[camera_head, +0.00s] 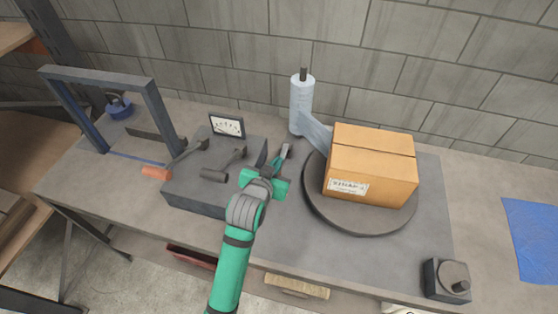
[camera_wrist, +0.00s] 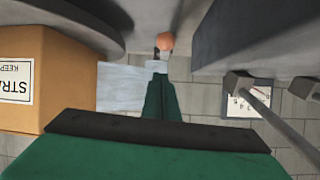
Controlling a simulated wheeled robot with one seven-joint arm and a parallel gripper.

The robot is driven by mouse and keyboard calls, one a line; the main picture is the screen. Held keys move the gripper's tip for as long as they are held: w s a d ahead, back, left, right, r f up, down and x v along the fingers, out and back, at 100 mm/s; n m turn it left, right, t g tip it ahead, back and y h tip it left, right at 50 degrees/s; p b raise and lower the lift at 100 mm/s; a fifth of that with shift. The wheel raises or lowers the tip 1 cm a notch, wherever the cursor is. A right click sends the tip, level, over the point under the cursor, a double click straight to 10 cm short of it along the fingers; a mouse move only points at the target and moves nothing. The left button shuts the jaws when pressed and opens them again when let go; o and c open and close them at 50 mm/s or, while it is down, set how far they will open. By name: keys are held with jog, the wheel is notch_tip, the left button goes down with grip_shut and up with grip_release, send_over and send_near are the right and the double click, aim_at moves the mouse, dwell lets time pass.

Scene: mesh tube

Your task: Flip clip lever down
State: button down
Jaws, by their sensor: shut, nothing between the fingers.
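My gripper (camera_head: 281,156) is over the gap between the grey control box (camera_head: 196,204) and the round turntable (camera_head: 322,216). Its green fingers are shut together with nothing between them in the wrist view (camera_wrist: 160,80). A small orange knob on a short metal piece (camera_wrist: 165,42) shows just beyond the fingertips in the wrist view; it looks like the clip lever. I cannot tell whether the fingers touch it. It is hidden behind my gripper in the head view. A cardboard box (camera_head: 370,172) sits on the turntable, with film stretching to it from an upright roll (camera_head: 301,106).
The control box carries a meter (camera_head: 227,125) and a dark-handled lever (camera_head: 218,175), left of my gripper. An orange-handled lever (camera_head: 157,173) is farther left, near a dark frame (camera_head: 158,110). A small black knob box (camera_head: 446,279) stands at the front right corner.

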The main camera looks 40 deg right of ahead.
jog(key=f+v, duration=0.1)
jog(key=v, duration=0.6)
jog(key=shift+s+a+f, duration=0.15)
jog(key=shift+s+a, duration=0.1)
jog(key=shift+a, duration=0.05)
jog(key=shift+w, duration=0.15)
dwell(0.4)
